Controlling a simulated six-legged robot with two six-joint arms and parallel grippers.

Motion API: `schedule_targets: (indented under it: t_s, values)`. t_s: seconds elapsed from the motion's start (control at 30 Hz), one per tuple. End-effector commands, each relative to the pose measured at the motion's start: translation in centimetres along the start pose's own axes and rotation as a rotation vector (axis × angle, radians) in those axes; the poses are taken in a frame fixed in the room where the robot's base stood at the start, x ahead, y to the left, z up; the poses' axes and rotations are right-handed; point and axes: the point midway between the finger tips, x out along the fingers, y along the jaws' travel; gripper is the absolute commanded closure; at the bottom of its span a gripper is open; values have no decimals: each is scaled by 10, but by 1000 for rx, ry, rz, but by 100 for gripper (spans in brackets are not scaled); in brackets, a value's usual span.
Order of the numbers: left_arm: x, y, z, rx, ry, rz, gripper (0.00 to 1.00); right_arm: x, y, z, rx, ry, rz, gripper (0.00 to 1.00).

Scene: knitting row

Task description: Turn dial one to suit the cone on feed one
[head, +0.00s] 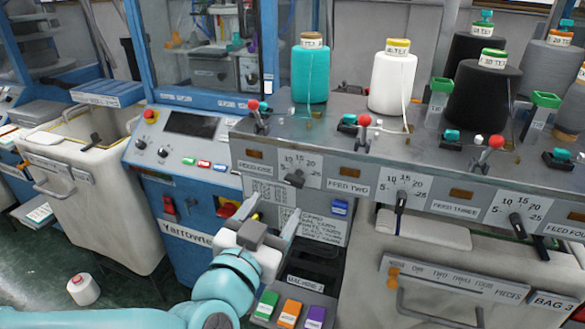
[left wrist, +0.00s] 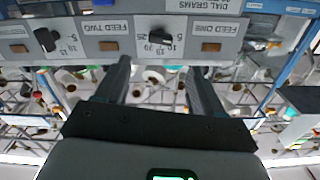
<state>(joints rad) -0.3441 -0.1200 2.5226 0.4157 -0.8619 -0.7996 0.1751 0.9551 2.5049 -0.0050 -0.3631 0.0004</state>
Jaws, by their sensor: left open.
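Dial one (head: 295,178) is a dark knob on a white scale plate with numbers, beside the feed one label (head: 252,168); its exact setting is too small to read. A teal cone (head: 311,72) with a small tag stands above it on the machine's top. My left gripper (head: 272,213) is open and empty, below and left of dial one, fingers pointing up toward the panel. In the left wrist view, which is upside down, dial one (left wrist: 162,37) shows beyond and between the fingertips (left wrist: 160,72), apart from them.
A white cone (head: 392,80) stands by feed two, above the feed two dial (head: 401,200). Black cones (head: 483,93) stand further right. A printed card (head: 323,227) hangs below dial one. Red-tipped levers (head: 364,121) stick up along the top edge.

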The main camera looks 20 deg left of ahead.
Motion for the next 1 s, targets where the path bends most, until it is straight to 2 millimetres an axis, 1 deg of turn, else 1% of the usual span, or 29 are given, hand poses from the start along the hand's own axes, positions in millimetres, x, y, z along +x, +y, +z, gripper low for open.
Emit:
schedule_targets:
  t_s: [0.03, 0.2, 0.3, 0.4, 0.5, 0.6, 0.83, 0.87, 0.9, 0.97, 1.0]
  values:
    - [13, 0, 3, 2, -5, -2, 32, 0, 0, 1, 1, -2, 0, 57]
    - [52, 2, 2, 0, -1, -1, 32, -2, -1, 1, 1, -3, 0, 57]
    - [70, 2, 2, 1, 0, -1, 32, -4, -1, 1, 1, -2, 0, 57]
    - [84, 2, 2, 0, 0, -1, 32, -6, -2, 1, 1, -2, 0, 57]
    - [91, 2, 2, 0, 1, -1, 32, -6, -2, 1, 1, -2, 0, 57]
    - [95, 2, 2, 0, 1, -1, 32, -6, -2, 1, 1, -2, 0, 57]
    - [95, 2, 2, 0, 1, -1, 32, -6, -2, 1, 1, -2, 0, 57]
    - [95, 2, 2, 0, 1, -1, 42, -6, -2, 1, 1, -2, 0, 57]
    - [95, 2, 2, 0, 1, -1, 55, -6, -2, 1, 1, -2, 0, 57]
    - [95, 2, 2, 0, 1, -1, 74, -6, -2, 1, 1, -2, 0, 57]
    - [95, 2, 2, 0, 1, -1, 87, -6, -2, 1, 1, -2, 0, 57]
